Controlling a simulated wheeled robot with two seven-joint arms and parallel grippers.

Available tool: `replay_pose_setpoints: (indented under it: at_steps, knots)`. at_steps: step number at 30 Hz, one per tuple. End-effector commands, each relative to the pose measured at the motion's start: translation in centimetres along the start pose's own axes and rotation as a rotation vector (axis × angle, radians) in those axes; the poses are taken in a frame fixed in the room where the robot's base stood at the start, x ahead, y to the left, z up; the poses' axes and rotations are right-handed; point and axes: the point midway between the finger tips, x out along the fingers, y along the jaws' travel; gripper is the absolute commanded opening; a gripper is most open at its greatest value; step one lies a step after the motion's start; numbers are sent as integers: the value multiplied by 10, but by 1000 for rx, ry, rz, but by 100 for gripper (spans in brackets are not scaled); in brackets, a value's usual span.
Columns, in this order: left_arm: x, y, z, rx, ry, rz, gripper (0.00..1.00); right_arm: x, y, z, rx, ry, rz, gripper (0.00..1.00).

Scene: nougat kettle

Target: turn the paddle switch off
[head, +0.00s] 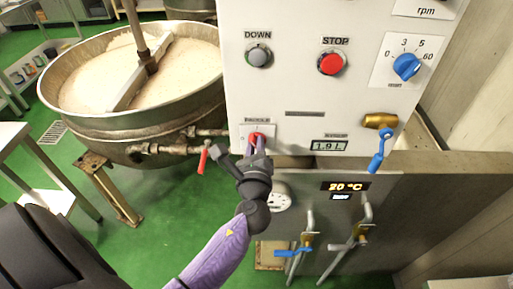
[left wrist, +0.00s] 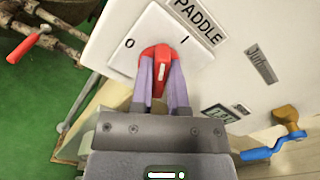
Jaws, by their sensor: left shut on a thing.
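The paddle switch is a red rotary knob (left wrist: 156,58) on a white plate (left wrist: 198,56) marked 0 and 1, under a PADDLE label. In the left wrist view its white pointer line stands roughly upright in the picture, between the two marks; I cannot tell its exact setting. In the head view the red knob (head: 257,136) shows at the lower left of the white panel, partly hidden by my fingers. My left gripper (left wrist: 159,83) is shut on the knob, one finger on each side. My right gripper is not in view.
The white panel (head: 290,100) also carries a grey DOWN button (head: 258,55), a red STOP button (head: 331,63) and a blue dial (head: 406,66). A blue-handled valve (head: 378,160) sticks out at right. A red-handled valve (head: 203,158) and the large kettle (head: 150,125) stand left.

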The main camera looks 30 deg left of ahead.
Motion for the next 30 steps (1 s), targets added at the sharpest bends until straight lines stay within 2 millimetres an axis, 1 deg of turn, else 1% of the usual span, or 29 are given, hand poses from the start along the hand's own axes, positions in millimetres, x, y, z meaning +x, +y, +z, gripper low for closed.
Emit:
replay_pose_setpoints:
  at_steps: [1,18,24,30]
  knots:
    - [0,2,-2,-43,1,1,0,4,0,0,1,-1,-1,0]
    - [0,4,-3,-582,1,2,0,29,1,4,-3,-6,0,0]
    - [0,5,-4,-747,0,3,0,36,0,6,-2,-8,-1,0]
    - [0,5,-4,-875,1,3,0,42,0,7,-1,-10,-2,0]
